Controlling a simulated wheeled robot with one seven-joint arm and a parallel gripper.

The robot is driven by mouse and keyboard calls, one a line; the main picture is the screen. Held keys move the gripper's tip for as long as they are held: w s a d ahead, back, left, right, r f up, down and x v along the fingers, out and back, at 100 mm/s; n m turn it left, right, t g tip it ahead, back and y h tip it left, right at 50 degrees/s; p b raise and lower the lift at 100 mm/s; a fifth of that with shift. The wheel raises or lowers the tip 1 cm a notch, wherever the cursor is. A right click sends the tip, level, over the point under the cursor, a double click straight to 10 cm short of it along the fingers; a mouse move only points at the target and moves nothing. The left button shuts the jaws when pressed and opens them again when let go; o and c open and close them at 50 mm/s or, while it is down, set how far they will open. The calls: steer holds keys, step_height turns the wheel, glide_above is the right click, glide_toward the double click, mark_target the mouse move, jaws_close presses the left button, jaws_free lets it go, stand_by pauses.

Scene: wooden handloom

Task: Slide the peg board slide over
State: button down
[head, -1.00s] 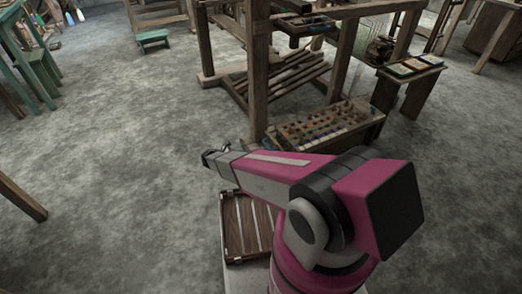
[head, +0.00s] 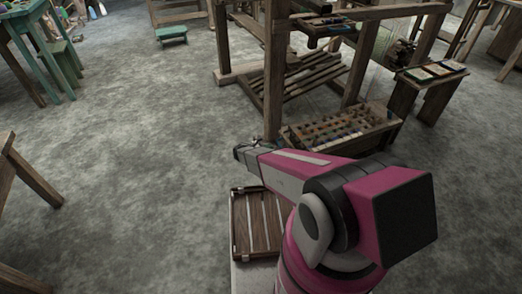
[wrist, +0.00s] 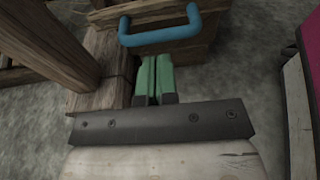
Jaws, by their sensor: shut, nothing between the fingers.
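The peg board slide (head: 345,130) is a wooden board with rows of pegs, low at the foot of the loom in the head view. In the wrist view a blue handle (wrist: 160,36) is fixed to a wooden face just beyond my gripper; I cannot tell for sure that it belongs to the slide. My gripper (wrist: 153,60) has green fingers, shut together and empty, pointing at the handle from just in front of it. In the head view my gripper (head: 243,152) is small, left of the peg board, and its fingers are hard to make out.
The wooden loom frame (head: 273,70) rises behind and left of the board, and its post stands close left in the wrist view. A small bench (head: 428,75) with coloured trays is at the right. A slatted wooden tray (head: 234,225) sits below my arm. Open floor lies left.

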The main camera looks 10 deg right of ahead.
mark_target(287, 143)
steer(key=shift+x, duration=2)
steer(key=r+x, duration=0.1)
steer(key=x, duration=0.5)
steer(key=shift+s+d, duration=0.2)
steer(key=shift+d, duration=0.2)
steer(key=shift+r, duration=0.15)
steer(key=shift+s+a+r, duration=0.1)
steer(key=shift+s+a, duration=0.05)
steer(key=shift+a, duration=0.15)
steer(key=v, duration=1.3)
steer(key=shift+a, duration=0.35)
steer(key=shift+s, duration=0.1)
